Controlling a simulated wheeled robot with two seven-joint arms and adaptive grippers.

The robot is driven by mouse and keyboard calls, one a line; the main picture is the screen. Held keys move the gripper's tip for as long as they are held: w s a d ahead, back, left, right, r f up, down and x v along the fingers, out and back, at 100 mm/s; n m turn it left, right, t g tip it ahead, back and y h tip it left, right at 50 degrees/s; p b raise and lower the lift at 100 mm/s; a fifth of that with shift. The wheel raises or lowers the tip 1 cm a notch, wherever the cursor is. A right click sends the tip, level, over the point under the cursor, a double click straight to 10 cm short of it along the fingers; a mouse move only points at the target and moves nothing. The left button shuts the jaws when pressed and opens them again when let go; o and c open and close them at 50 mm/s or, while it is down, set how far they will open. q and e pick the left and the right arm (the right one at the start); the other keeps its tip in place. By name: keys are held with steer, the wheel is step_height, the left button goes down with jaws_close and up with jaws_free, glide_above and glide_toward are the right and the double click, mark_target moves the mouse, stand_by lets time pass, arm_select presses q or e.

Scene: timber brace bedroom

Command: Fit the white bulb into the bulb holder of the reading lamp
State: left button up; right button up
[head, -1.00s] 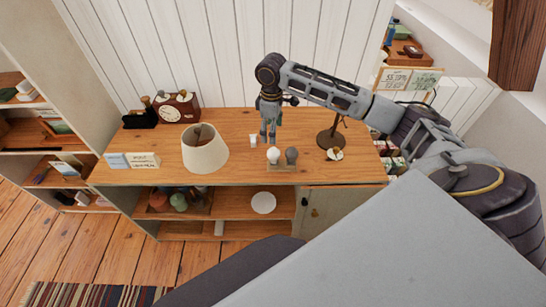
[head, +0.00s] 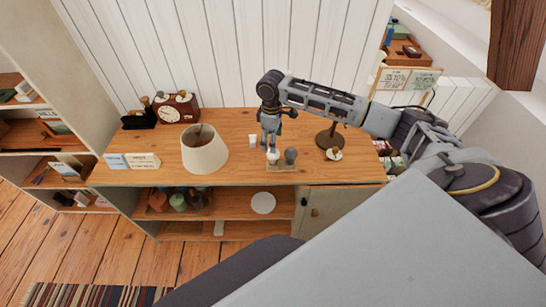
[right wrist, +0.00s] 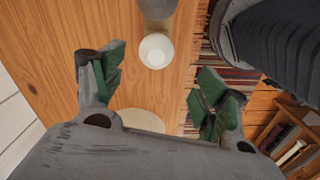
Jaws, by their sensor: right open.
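The white bulb (head: 273,156) stands next to a grey bulb (head: 291,155) in a small wooden holder (head: 282,167) on the cabinet top. My right gripper (head: 269,148) points down just over the white bulb and partly hides it. In the right wrist view its green-padded fingers (right wrist: 158,72) are spread apart with nothing held, and the white bulb (right wrist: 156,50) shows between and slightly beyond them. The reading lamp (head: 330,139), with a dark round base and stem, stands to the right. My forearm hides its upper part, so the bulb holder cannot be made out. My left gripper is out of view.
A cream lampshade (head: 204,151) stands left of the bulbs, with a small white cup (head: 252,140) between. A brown clock (head: 176,109) and cards (head: 131,161) are farther left. A small pale item (head: 334,154) lies by the lamp base.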

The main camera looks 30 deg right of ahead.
steer(key=shift+f, duration=1.65)
steer(key=shift+w+d+f+p, duration=0.15)
steer(key=shift+f+p, duration=0.1)
steer(key=shift+f, duration=1.05)
steer(key=shift+d+f+p, duration=0.15)
steer(key=shift+f+p, duration=0.05)
steer(key=shift+f, duration=1.1)
steer(key=c, duration=1.1)
steer(key=shift+r, duration=0.1)
steer(key=shift+r+b, duration=0.4)
steer(key=shift+r, duration=4.55)
